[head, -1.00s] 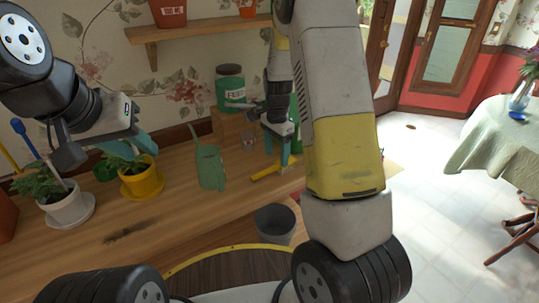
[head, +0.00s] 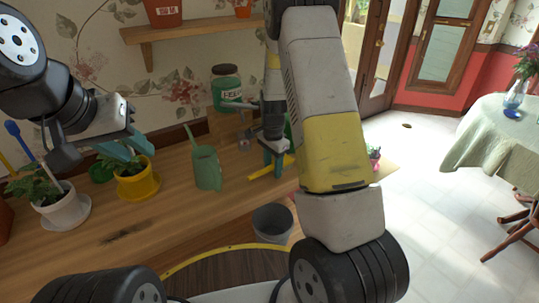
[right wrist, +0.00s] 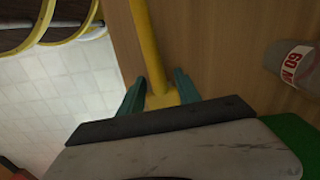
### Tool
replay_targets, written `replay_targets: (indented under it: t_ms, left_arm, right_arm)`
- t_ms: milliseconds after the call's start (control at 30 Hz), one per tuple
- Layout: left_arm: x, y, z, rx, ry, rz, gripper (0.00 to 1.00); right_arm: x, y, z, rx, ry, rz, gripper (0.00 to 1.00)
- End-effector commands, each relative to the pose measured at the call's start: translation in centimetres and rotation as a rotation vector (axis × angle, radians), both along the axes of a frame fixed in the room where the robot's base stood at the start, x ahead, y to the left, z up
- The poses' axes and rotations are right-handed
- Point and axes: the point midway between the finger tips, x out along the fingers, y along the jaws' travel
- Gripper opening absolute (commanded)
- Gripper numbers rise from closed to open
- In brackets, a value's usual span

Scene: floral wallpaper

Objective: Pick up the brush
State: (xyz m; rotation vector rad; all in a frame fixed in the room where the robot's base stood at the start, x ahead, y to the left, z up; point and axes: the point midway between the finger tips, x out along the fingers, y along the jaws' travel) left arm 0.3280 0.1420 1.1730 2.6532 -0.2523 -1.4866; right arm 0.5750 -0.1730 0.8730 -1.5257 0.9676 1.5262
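The yellow brush (head: 256,173) lies on the wooden counter, partly hidden behind my right gripper in the head view. In the right wrist view the brush's yellow handle (right wrist: 146,45) runs up the picture from a wider part between the fingers. My right gripper (head: 274,157) points down at the brush. Its two teal fingers (right wrist: 160,92) are apart, one on each side of the wider part; I cannot tell whether they touch it. My left gripper (head: 131,149) is open and empty, in front of the yellow-potted plant in the head view.
A green watering can (head: 207,168) stands left of the brush. A green jar (head: 226,88) stands behind. A grey bucket (head: 272,223) is at the counter's front. Potted plants (head: 60,209) stand at left. A whitish cup-like object (right wrist: 291,65) is beside the right gripper.

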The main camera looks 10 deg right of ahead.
Motion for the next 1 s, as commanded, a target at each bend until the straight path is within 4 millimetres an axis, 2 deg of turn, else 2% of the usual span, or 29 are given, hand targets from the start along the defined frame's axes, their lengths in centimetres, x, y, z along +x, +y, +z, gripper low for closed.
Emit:
replay_targets:
  t_ms: [33, 67, 467, 767, 1000]
  left_arm:
    - [0.0, 0.0, 0.0, 0.0, 0.0, 0.0, 0.33]
    - [0.0, 0.0, 0.0, 0.0, 0.0, 0.0, 0.33]
    - [0.0, 0.0, 0.0, 0.0, 0.0, 0.0, 0.33]
    - [0.0, 0.0, 0.0, 0.0, 0.0, 0.0, 0.33]
    - [0.0, 0.0, 0.0, 0.0, 0.0, 0.0, 0.33]
  right_arm:
    - [0.0, 0.0, 0.0, 0.0, 0.0, 0.0, 0.05]
    - [0.0, 0.0, 0.0, 0.0, 0.0, 0.0, 0.0]
    - [0.1, 0.0, 0.5, 0.0, -0.001, 0.0, 0.0]
    - [0.0, 0.1, 3.9, 0.001, -0.004, 0.001, 0.0]
    - [-5.3, 2.5, 4.2, 0.001, 0.0, 0.004, 0.0]
